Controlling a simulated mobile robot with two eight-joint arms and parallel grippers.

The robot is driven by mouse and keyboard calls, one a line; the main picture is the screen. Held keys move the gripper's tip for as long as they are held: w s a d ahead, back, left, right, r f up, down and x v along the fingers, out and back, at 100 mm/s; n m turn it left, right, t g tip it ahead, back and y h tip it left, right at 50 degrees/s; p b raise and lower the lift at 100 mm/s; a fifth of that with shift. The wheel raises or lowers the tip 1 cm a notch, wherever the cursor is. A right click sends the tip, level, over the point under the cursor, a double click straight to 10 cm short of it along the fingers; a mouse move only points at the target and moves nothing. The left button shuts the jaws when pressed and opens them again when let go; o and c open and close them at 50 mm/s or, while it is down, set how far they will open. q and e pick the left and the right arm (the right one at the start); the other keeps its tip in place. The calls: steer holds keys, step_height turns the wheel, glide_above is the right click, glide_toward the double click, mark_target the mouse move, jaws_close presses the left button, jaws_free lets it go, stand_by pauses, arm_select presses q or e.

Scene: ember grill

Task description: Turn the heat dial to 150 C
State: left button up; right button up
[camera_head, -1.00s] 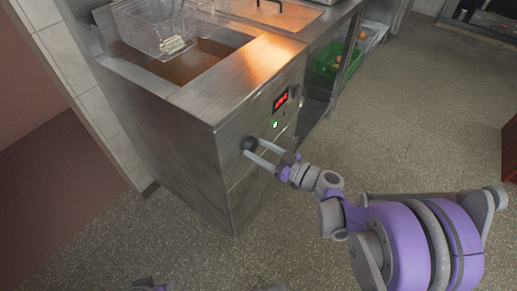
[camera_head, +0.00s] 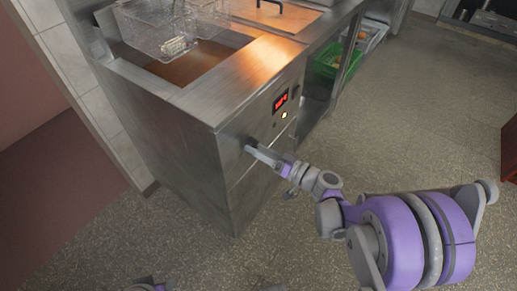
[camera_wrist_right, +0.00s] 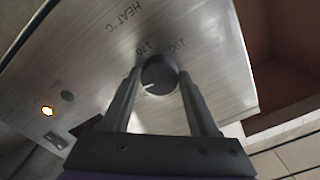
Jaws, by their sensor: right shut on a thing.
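The dark round heat dial (camera_wrist_right: 158,71) sits on the steel fryer front, with a short white mark at its lower left in the right wrist view. In the head view my right gripper (camera_head: 252,147) meets the fryer's front panel and hides most of the dial.
The fryer (camera_head: 225,150) has a red digital display (camera_head: 280,101), too small to read, and a lit lamp (camera_head: 284,115). A wire basket (camera_head: 165,30) hangs over the oil. A green crate (camera_head: 327,62) stands on the shelf beside it. The floor in front is open.

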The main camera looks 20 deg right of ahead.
steer(key=shift+m, duration=2.2)
steer(key=o, duration=1.4)
steer(key=shift+c, duration=0.2)
steer(key=shift+s, duration=0.1)
steer(key=p+v, duration=0.1)
steer(key=v, duration=0.9)
steer(key=shift+s+d+p, duration=0.25)
steer(key=shift+s+p, duration=0.05)
steer(key=shift+a, duration=0.1)
